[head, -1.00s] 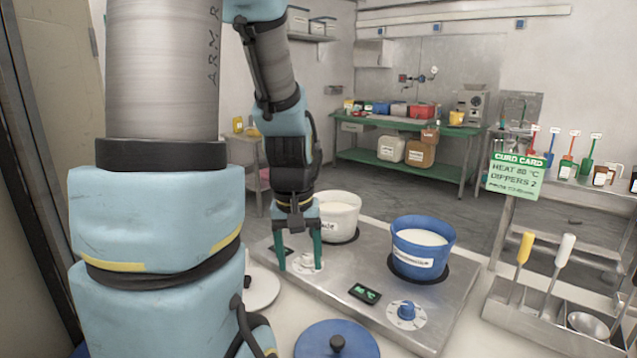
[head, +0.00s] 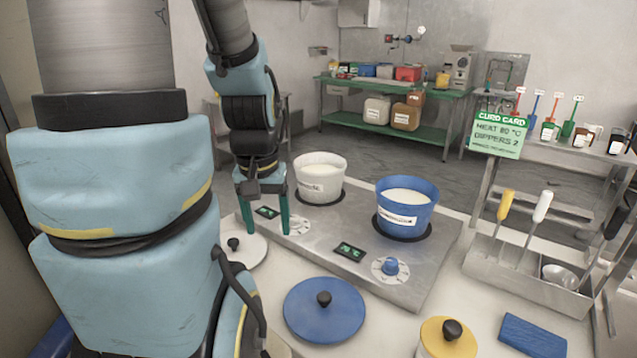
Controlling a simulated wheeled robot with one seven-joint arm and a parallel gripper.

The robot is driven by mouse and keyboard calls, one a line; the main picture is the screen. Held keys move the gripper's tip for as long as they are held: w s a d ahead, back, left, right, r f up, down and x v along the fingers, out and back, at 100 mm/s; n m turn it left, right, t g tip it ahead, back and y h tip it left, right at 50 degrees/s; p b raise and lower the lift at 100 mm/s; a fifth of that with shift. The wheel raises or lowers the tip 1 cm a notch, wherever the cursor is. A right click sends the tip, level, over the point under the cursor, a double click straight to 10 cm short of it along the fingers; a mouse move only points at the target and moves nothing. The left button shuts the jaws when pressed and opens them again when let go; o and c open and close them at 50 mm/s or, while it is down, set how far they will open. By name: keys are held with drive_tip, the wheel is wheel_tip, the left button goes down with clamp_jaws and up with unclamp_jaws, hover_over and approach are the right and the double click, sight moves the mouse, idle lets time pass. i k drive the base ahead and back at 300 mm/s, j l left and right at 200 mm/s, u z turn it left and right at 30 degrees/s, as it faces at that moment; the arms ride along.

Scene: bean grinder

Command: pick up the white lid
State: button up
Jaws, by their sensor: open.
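The white lid (head: 250,248) lies flat on the counter, left of the metal hot plate, with a black knob (head: 233,244) on top. My arm hides part of its left side. My gripper (head: 267,231) points down with its two teal fingers apart and nothing between them. It is above and just right of the lid, near the hot plate's left end and its white dial. Whether the fingertips touch anything cannot be told.
A white pot (head: 320,180) and a blue pot (head: 407,207) of white liquid stand on the hot plate (head: 330,225). A blue lid (head: 324,312), a yellow lid (head: 449,340) and a blue cloth (head: 532,335) lie in front. A metal utensil tray (head: 525,275) is at right.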

sight(238, 246)
drive_tip(key=j, duration=0.75)
drive_tip(key=i+j, duration=0.1)
drive_tip(key=j, duration=0.7)
drive_tip(key=j+u, duration=0.1)
drive_tip(key=j, duration=0.65)
